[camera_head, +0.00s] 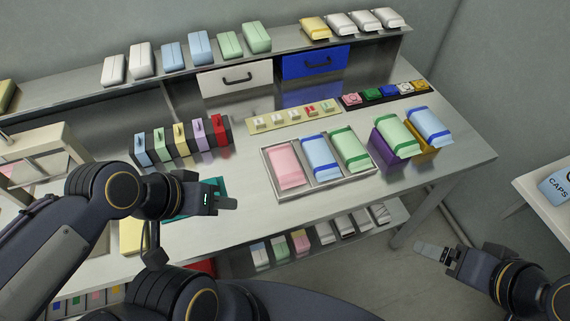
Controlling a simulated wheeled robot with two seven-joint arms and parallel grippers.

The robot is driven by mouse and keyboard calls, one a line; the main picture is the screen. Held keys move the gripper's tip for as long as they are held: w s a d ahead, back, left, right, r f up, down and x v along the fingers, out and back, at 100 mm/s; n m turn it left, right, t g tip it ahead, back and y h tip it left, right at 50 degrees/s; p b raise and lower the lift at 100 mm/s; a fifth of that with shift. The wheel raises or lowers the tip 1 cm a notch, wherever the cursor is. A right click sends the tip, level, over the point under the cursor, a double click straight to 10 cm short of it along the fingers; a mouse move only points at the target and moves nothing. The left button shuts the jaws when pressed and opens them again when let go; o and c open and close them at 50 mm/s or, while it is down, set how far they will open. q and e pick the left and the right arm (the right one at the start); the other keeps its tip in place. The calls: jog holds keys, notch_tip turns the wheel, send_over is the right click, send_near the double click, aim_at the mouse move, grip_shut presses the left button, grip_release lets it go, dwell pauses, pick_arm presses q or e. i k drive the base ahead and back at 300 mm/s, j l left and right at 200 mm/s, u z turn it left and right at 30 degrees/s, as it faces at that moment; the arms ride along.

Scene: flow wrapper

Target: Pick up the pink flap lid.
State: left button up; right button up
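A flat pink piece (286,163), the only large pink thing on the table, lies in the left compartment of the grey tray (328,187); I cannot tell whether it is a separate lid or the top of a pack. A blue-banded pack (320,157) and a green-banded pack (351,148) lie in the other compartments. My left gripper (222,194) is left of the tray, apart from the pink piece, over a teal item (205,211). Its fingers look apart and empty. My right gripper (433,249) is off the table's right front; its opening is unclear.
Several coloured upright holders (180,142) stand behind my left gripper. A yellow strip (294,117) and a black strip (388,93) of small items lie behind the tray. Purple (390,151) and orange (420,153) boxes stand right of it. The table's front right is clear.

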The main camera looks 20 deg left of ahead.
aim_at(354, 98)
jog(key=i+l, duration=0.1)
jog(key=l, duration=0.55)
jog(key=l+u, duration=0.1)
jog(key=u, duration=0.3)
jog(key=i+l+u, duration=0.1)
jog(key=u, duration=0.35)
jog(key=l+u, duration=0.2)
jog(key=u, duration=0.2)
jog(key=l+u, duration=0.1)
jog(key=u, duration=0.35)
jog(key=i+l+u, duration=0.2)
jog(key=l+u, duration=0.2)
jog(key=l, duration=0.2)
